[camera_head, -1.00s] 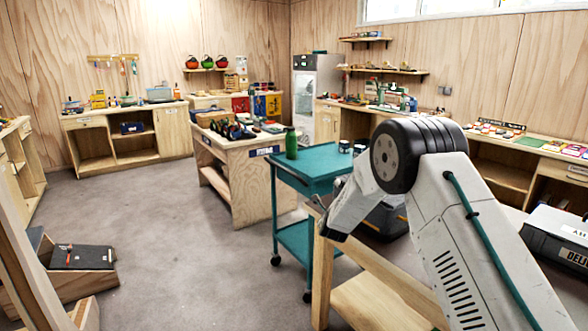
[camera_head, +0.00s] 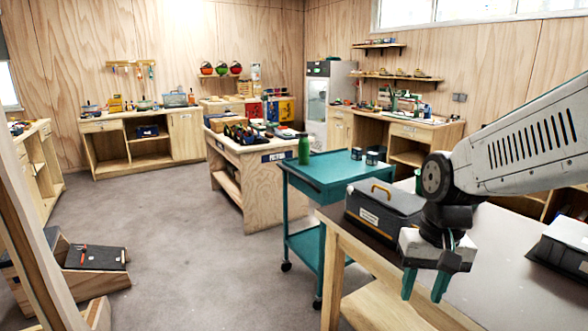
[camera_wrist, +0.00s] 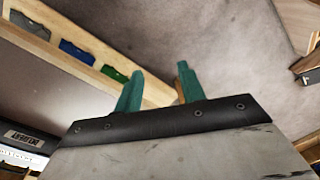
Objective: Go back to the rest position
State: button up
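My gripper (camera_head: 426,285) hangs down over the near left edge of the workbench (camera_head: 490,290), with its two teal fingers apart and nothing between them. In the wrist view my gripper (camera_wrist: 155,80) also shows two teal fingers spread with an empty gap. My arm reaches in from the right side of the head view. A grey toolbox (camera_head: 385,208) with a yellow handle sits on the bench just behind my gripper, apart from it.
A teal cart (camera_head: 325,172) stands beyond the bench with a green bottle (camera_head: 303,149) and two small cans on top. A black case (camera_head: 562,245) lies at the bench's right. Open grey floor (camera_head: 190,240) spreads to the left.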

jog(key=s+d+r, duration=0.2)
jog(key=s+r, duration=0.1)
jog(key=s, duration=0.4)
jog(key=s+d+r+n+t, duration=0.1)
jog(key=s+d+r, duration=0.1)
jog(key=s, duration=0.6)
jog(key=shift+s+r+t+h, duration=0.15)
jog(key=shift+r+t+h, duration=0.2)
jog(key=shift+r, duration=0.2)
dwell(1.6)
